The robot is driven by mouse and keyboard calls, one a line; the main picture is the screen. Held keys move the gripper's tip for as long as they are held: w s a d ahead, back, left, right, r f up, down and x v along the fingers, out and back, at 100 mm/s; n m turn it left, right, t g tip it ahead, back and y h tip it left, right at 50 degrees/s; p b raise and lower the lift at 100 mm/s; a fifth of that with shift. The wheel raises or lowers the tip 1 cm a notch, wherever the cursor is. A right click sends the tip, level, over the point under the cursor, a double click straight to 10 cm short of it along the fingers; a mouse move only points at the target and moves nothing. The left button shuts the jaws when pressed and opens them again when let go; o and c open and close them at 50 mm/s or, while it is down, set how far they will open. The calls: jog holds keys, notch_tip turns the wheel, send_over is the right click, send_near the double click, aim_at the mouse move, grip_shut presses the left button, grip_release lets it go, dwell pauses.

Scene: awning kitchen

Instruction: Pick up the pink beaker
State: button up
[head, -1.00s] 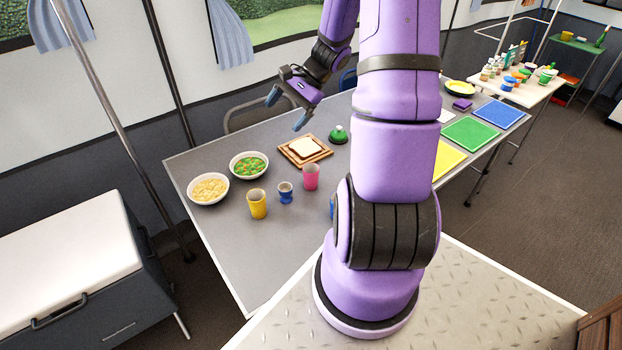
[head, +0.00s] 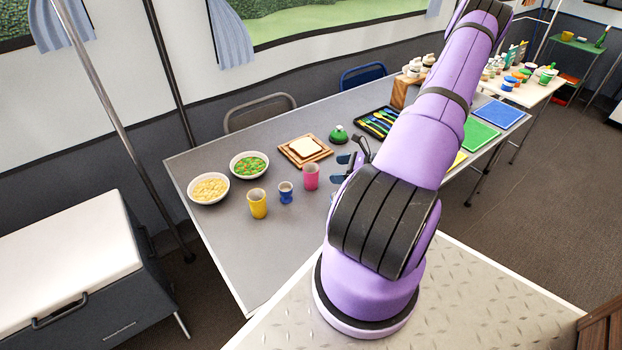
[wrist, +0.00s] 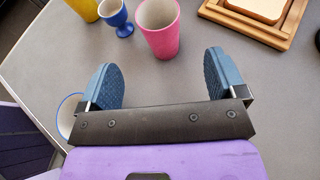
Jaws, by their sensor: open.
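The pink beaker (head: 311,177) stands upright on the grey table (head: 225,205), to the right of a small blue egg cup (head: 286,192). In the wrist view the pink beaker (wrist: 158,28) stands just beyond the fingertips, roughly midway between them and apart from both. My gripper (wrist: 163,75) is open and empty, with its two blue-grey fingers spread. In the head view my gripper (head: 341,169) shows just right of the beaker, partly hidden behind my arm.
A yellow cup (head: 258,204) stands left of the egg cup. A wooden board with bread (head: 304,150) is behind the beaker, with a green-domed item (head: 338,135) beside it. Two food bowls (head: 208,188) are at left. A blue-rimmed white vessel (wrist: 68,115) sits by the left finger.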

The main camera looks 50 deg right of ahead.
aim_at(318, 172)
jog(key=x, duration=1)
jog(key=shift+w+a+f, duration=0.15)
jog(key=shift+w+f, duration=0.05)
jog(key=shift+w, duration=0.1)
jog(key=shift+c, duration=0.5)
jog(key=c, duration=0.9)
